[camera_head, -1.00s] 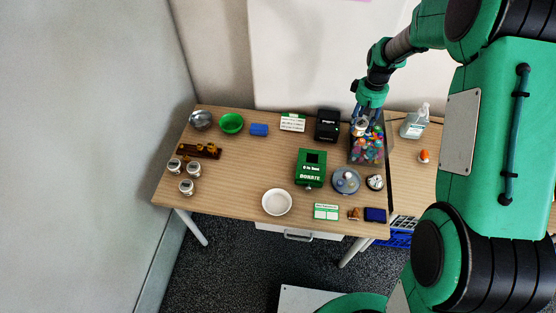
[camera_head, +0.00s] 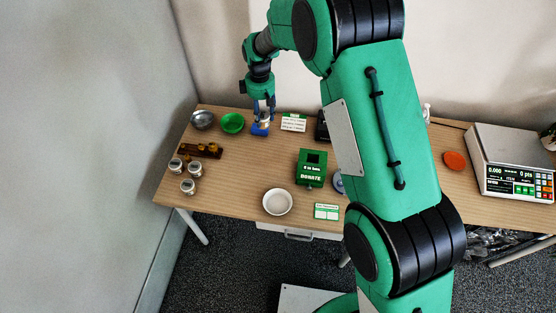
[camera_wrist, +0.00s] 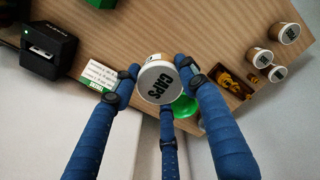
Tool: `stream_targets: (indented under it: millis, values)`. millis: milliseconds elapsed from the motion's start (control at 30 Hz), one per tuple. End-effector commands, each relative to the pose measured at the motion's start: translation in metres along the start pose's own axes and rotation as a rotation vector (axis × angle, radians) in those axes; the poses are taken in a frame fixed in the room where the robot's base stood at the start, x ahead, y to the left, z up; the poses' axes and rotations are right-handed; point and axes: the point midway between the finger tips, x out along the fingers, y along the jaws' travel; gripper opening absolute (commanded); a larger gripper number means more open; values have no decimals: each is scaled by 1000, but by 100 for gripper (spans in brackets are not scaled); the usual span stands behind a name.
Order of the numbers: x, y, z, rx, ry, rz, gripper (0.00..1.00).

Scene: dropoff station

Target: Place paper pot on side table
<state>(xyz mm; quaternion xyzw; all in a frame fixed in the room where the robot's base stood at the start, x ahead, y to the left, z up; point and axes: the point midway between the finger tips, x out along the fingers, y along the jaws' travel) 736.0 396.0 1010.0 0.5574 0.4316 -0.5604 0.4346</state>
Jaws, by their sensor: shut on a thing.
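My gripper (camera_head: 264,111) is shut on a small pot with a white lid (camera_wrist: 160,82). I cannot tell how high the pot is. A second table (camera_head: 440,185) stands at the right, partly hidden by my arm.
A metal bowl (camera_head: 202,120) and green bowl (camera_head: 232,123) are left of the gripper. A brown tray (camera_head: 200,150), white bowl (camera_head: 277,201) and green donation box (camera_head: 311,168) stand on the table. A scale (camera_head: 510,165) is on the right.

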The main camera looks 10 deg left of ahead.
Motion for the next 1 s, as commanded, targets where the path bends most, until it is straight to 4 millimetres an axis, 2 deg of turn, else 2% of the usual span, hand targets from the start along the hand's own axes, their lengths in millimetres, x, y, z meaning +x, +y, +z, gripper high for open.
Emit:
stream_targets:
  millis: [33,200,367,600,800,1000]
  values:
    - [1,-13,-20,-41,-1,0,16]
    - [2,-55,-75,-172,-1,0,16]
    - [2,-98,-124,-293,-1,1,17]
    - [4,-171,-191,-475,-2,2,17]
    - [6,-234,-236,-616,-3,3,17]
    - [8,-279,-264,-712,-4,3,17]
